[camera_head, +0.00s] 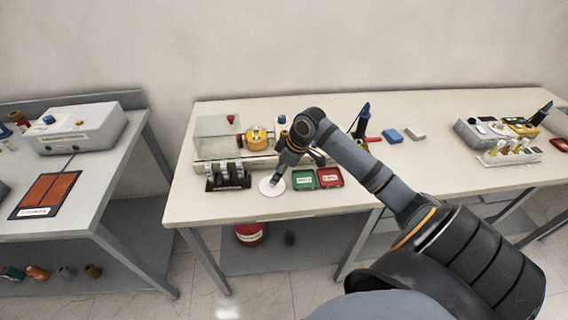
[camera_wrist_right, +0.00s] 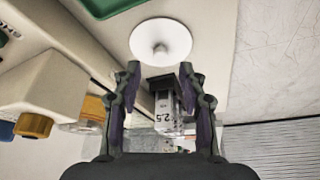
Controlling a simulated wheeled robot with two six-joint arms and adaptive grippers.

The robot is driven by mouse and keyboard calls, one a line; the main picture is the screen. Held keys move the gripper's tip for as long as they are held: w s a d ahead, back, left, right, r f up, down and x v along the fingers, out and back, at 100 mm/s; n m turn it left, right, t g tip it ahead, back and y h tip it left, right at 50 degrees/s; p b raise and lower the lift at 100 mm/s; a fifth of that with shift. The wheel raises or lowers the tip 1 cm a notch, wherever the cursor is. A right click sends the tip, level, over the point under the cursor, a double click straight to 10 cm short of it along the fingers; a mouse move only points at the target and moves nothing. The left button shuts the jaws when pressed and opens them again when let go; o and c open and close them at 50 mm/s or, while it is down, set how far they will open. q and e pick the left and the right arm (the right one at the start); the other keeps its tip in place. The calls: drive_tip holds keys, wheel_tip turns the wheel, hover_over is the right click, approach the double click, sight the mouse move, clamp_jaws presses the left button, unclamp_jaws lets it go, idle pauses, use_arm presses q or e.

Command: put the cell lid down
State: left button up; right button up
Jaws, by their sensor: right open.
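The cell lid, a white round disc (camera_head: 271,187) with a small central knob, lies flat on the table near its front edge. In the right wrist view the lid (camera_wrist_right: 161,40) sits just beyond the fingertips, its knob facing the camera. My right gripper (camera_wrist_right: 159,70) is open, with nothing held between its fingers. In the head view the right gripper (camera_head: 277,179) is right above the lid, partly covering it. Whether a fingertip touches the lid cannot be told. My left gripper is not in view.
A black rack (camera_head: 228,181) with several grey blocks stands left of the lid. A block marked 2.5 (camera_wrist_right: 167,110) shows behind the fingers. Green (camera_head: 304,180) and red (camera_head: 329,178) trays lie close on the right.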

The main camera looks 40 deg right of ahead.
drive_tip(key=v, duration=0.7)
drive_tip(key=shift+s+r, duration=0.2)
drive_tip(key=shift+r, duration=0.1)
drive_tip(key=shift+f, duration=0.1)
